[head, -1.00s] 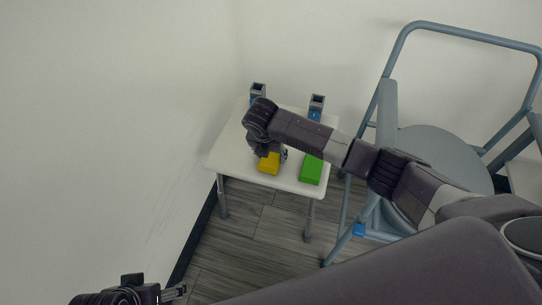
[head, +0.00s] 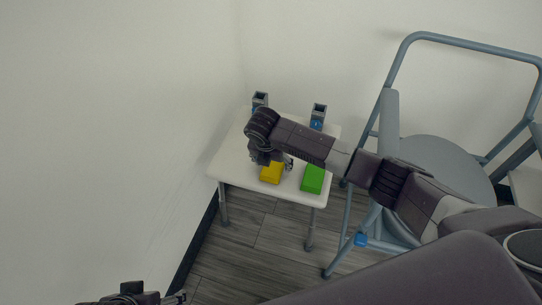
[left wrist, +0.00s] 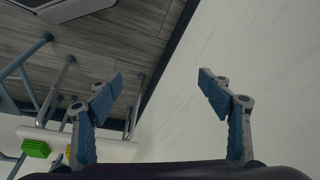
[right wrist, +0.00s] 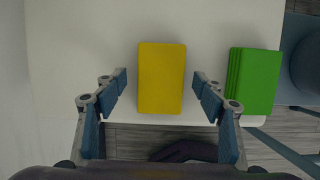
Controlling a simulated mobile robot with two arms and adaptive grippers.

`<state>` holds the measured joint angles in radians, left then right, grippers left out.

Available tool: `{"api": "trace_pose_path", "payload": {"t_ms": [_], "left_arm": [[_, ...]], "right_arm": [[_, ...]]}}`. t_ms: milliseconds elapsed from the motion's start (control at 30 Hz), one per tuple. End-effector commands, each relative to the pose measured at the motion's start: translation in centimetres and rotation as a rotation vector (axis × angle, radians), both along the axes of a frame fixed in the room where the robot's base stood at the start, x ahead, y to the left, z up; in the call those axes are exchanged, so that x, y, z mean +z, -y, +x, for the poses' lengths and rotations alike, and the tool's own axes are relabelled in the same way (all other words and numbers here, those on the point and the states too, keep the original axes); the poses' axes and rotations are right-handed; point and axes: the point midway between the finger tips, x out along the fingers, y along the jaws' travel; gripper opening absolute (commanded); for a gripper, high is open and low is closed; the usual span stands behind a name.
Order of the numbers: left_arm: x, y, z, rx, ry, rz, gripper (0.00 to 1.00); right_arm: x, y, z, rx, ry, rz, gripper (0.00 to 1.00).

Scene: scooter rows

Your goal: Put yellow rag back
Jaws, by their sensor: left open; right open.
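The yellow rag (head: 271,173), a folded block shape, lies on the white table (head: 230,162) near its front edge. In the right wrist view the yellow rag (right wrist: 162,80) lies flat between and just beyond the fingertips of my right gripper (right wrist: 160,88), which is open and empty. In the head view my right gripper (head: 278,162) is over the table, right at the rag, partly hidden by its own arm. My left gripper (left wrist: 160,85) is open and empty, away from the table; in the head view it is at the bottom left (head: 170,298).
A green folded cloth (head: 313,179) lies right of the yellow rag. Two grey-blue holders (head: 260,101) (head: 318,116) stand at the table's back. A grey-blue folding step chair (head: 430,150) stands to the right. A white wall closes the left side.

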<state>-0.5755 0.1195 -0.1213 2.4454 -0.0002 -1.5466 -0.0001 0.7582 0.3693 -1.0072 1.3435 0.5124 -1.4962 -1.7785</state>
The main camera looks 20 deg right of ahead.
Motion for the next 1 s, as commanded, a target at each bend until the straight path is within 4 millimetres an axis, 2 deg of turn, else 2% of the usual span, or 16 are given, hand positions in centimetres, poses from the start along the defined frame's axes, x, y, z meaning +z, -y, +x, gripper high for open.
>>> {"api": "trace_pose_path", "payload": {"t_ms": [33,300,600,800,1000], "left_arm": [[-1.0,0.0,0.1,-0.001,-0.015,0.002,0.72],[-5.3,0.2,0.9,-0.003,-0.039,0.002,0.72],[-10.1,0.4,0.8,-0.008,-0.063,0.003,0.72],[-12.1,0.4,0.6,-0.01,-0.071,0.004,0.72],[-12.8,0.3,0.5,-0.01,-0.073,0.003,0.72]], "right_arm": [[0.7,-0.1,0.0,0.0,0.001,0.0,0.64],[4.4,-0.7,-1.0,0.001,0.002,0.001,0.64],[8.7,-1.4,-2.1,0.0,0.001,0.0,0.64],[10.5,-1.8,-2.6,-0.002,0.0,0.0,0.64],[11.0,-1.9,-2.8,-0.001,0.0,-0.001,0.64]]}}
